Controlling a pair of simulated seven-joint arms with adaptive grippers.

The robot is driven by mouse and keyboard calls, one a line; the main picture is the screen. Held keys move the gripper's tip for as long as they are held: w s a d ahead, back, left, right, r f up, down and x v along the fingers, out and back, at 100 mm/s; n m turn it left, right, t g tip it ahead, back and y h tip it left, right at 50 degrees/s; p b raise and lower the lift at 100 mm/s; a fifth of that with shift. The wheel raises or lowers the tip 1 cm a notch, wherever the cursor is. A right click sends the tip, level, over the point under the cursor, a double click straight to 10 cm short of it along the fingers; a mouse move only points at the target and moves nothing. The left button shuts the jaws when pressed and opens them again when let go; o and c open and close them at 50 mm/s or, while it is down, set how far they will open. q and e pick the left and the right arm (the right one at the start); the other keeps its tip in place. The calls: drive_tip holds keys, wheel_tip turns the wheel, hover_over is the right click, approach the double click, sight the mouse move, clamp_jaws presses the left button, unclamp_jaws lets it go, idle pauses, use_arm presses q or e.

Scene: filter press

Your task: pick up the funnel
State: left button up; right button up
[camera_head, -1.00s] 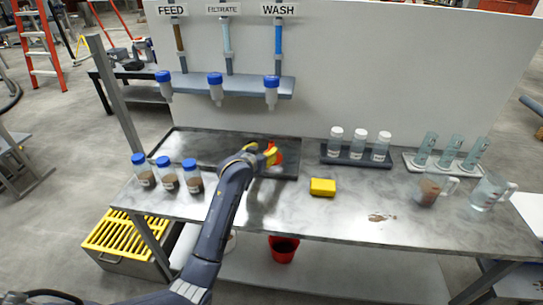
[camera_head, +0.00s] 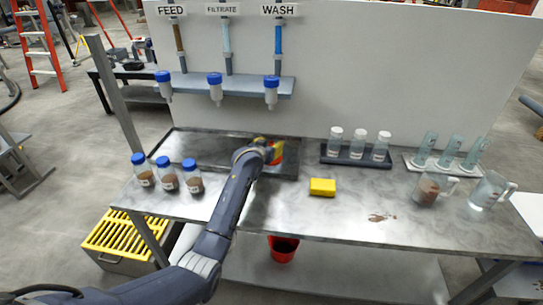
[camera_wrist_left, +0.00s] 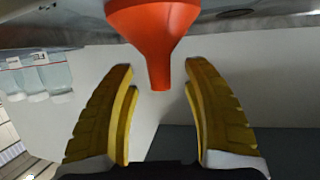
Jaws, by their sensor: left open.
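The red-orange funnel (camera_wrist_left: 155,32) shows large in the left wrist view, its spout pointing down the picture between the two fingers. In the head view the funnel (camera_head: 278,151) is at the dark tray on the table, mostly hidden behind my left gripper (camera_head: 270,150). My left gripper, seen in the wrist view (camera_wrist_left: 158,105), has its yellow fingers spread on either side of the spout tip, with clear gaps on both sides. My right gripper does not show.
The dark tray (camera_head: 205,148) lies at the table's back left. A yellow sponge (camera_head: 322,187) sits right of the arm. Several brown-filled jars (camera_head: 167,174) stand left of it. A bottle rack (camera_head: 357,154) and two pitchers (camera_head: 428,190) are on the right.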

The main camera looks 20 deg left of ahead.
use_arm(q)
drive_tip(key=shift+w+f, duration=0.15)
drive_tip(key=shift+w, duration=0.25)
drive_tip(key=shift+c, duration=0.3)
clamp_jaws()
